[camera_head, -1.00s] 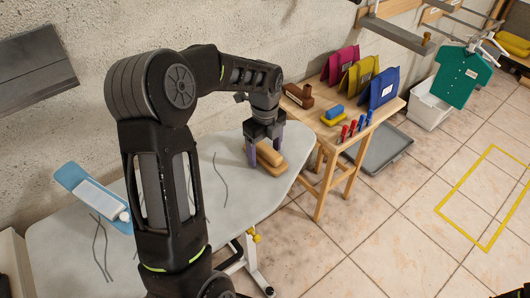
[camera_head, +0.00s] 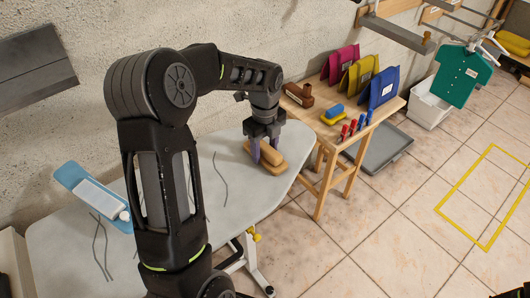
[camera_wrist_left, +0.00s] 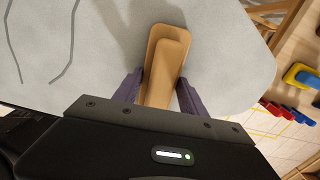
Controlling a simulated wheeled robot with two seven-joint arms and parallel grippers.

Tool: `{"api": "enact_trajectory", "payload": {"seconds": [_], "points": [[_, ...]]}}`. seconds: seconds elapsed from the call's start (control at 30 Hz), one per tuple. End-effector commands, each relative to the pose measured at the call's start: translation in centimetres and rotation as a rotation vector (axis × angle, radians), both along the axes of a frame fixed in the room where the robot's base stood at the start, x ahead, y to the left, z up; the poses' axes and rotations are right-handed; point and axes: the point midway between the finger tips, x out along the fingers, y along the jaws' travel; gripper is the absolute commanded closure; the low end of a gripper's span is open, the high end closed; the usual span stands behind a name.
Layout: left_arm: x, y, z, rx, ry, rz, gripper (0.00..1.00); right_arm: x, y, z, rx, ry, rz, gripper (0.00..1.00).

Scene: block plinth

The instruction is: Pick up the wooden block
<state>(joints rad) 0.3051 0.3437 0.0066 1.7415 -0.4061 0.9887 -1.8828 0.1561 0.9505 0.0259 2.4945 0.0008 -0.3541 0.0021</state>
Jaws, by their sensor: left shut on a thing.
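The wooden block (camera_head: 272,157) is light brown, with a narrower rounded top piece on a wider flat base. It is at the right end of the grey board, and it shows in the left wrist view (camera_wrist_left: 165,60). My left gripper (camera_head: 264,148) points down over it. In the left wrist view its two purple fingers (camera_wrist_left: 157,92) are on either side of the block, closed on the near part of its upper piece. Whether the base is clear of the board is hard to tell. My right gripper is not in view.
The padded grey board (camera_head: 235,196) has dark wavy lines and a blue-and-white bottle-like item (camera_head: 95,196) at its left. A small wooden table (camera_head: 325,122) behind it holds colored pouches, a brown block, a blue-yellow item and clips. A concrete wall runs behind.

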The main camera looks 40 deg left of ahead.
Motion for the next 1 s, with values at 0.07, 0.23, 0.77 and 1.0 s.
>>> {"api": "enact_trajectory", "payload": {"seconds": [0.07, 0.23, 0.77, 1.0], "points": [[0.0, 0.0, 0.0, 0.000, 0.000, 0.000, 0.75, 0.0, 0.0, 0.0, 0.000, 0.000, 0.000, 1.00], [0.0, 0.0, 0.0, 0.000, 0.000, 0.000, 0.89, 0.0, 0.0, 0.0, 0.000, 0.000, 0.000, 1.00], [0.1, 0.0, 0.5, 0.001, -0.003, 0.000, 1.00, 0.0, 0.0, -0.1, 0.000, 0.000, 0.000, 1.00], [0.2, 0.0, 3.9, 0.001, -0.006, 0.001, 1.00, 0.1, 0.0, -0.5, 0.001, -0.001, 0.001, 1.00]]}}
